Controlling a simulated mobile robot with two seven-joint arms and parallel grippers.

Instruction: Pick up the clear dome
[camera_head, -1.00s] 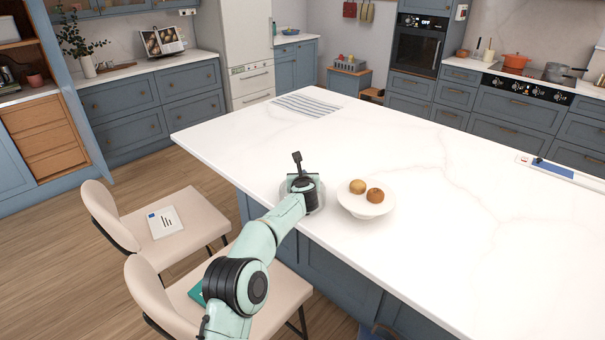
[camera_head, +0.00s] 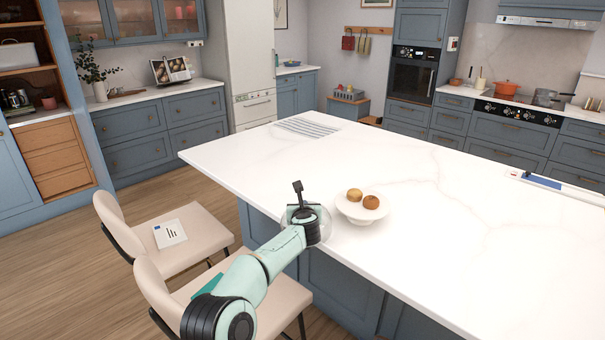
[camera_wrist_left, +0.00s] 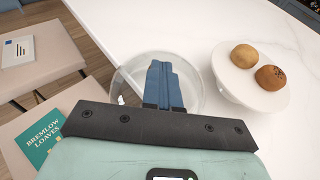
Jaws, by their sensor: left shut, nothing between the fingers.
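The clear dome (camera_wrist_left: 190,99) is a see-through glassy round cover near the island's edge, beside a white footed stand (camera_wrist_left: 243,82). It also shows in the head view (camera_head: 326,222), partly hidden behind my left wrist. My left gripper (camera_wrist_left: 164,72) has its blue fingers together, with nothing between them. In the wrist view the fingers overlap the dome's outline; I cannot tell whether they touch it. In the head view the left gripper (camera_head: 303,214) is over the island's near edge, left of the stand. My right gripper is not in view.
Two brown rolls (camera_head: 362,198) sit on the white stand. The white island top (camera_head: 430,200) is mostly clear, with a striped cloth (camera_head: 307,127) at its far end. Beige chairs (camera_head: 185,235) stand along the near left side, one holding a booklet (camera_head: 169,233).

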